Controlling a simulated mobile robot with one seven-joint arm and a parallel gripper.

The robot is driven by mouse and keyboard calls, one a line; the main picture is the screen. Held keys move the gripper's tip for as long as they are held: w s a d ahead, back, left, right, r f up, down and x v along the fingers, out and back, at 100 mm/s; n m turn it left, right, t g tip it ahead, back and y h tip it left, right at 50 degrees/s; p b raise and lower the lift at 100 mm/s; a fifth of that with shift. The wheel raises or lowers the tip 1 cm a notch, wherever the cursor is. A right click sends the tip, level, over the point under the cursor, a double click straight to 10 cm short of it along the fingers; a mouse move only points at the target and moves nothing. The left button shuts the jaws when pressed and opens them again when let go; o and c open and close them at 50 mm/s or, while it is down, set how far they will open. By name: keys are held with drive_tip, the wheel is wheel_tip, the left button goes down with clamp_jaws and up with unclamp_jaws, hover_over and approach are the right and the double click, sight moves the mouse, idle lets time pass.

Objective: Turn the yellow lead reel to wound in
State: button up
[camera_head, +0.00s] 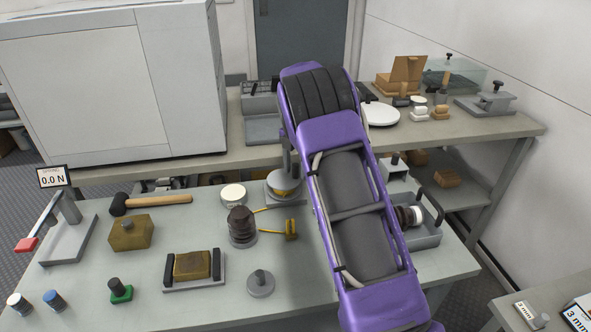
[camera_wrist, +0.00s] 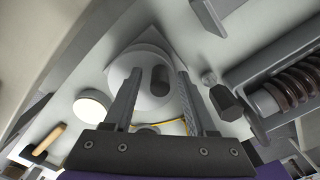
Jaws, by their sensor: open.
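The yellow lead reel (camera_head: 285,186) stands near the far edge of the bench, a grey round disc with a yellow band under it. In the wrist view its disc (camera_wrist: 124,74) faces me, with a dark knob (camera_wrist: 160,80) standing off-centre on it. A yellow lead (camera_head: 268,209) runs near the ribbed brown insulator to a yellow clip (camera_head: 291,229). My gripper (camera_wrist: 157,78) is open, its fingers on either side of the knob; contact cannot be told. In the head view my arm hides most of the gripper.
A ribbed brown insulator (camera_head: 242,226) and a cream disc (camera_head: 233,193) stand close left of the reel. A mallet (camera_head: 150,203) lies farther left. A grey tray (camera_head: 425,236) is to the right, partly behind my arm.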

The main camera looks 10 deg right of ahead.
drive_tip(key=shift+f, duration=0.1)
clamp_jaws()
idle(0.6)
